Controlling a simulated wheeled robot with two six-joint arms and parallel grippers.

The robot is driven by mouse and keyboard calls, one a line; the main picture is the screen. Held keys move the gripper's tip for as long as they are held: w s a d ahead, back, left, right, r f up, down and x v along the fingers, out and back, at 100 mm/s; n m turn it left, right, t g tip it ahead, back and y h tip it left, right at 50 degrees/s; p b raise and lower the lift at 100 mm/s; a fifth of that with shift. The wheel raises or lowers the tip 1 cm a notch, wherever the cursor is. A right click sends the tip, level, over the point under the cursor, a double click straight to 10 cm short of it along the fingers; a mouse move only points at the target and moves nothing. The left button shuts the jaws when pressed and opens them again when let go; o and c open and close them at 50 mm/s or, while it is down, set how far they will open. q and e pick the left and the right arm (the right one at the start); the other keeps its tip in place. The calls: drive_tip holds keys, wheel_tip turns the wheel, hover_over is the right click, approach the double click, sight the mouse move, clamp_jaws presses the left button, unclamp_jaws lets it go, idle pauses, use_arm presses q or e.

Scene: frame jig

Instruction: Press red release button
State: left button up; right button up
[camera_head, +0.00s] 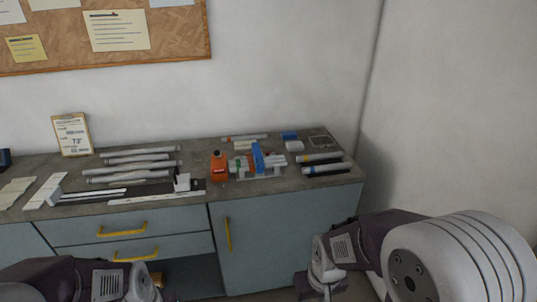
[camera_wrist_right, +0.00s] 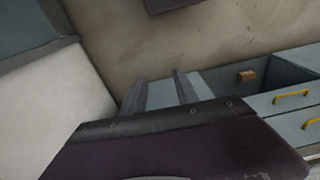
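A jig with a blue upright part (camera_head: 257,158) and a grey base stands on the right half of the workbench in the head view. Small red and green parts show on it, but I cannot tell which is the red release button. An orange-red device (camera_head: 218,167) stands just left of the jig. My right gripper (camera_wrist_right: 160,92) shows two fingers apart with nothing between them, well away from the jig. My right arm is at the lower right of the head view. My left arm is at the lower left, its fingers out of view.
The workbench (camera_head: 225,192) has grey tubes (camera_head: 137,164) and flat strips at left, and capped tubes (camera_head: 322,163) right of the jig. A clipboard (camera_head: 73,134) leans on the wall. Below are drawers with yellow handles (camera_head: 122,229) and an open compartment. A wall stands at right.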

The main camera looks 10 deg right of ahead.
clamp_jaws()
idle(0.9)
idle(0.7)
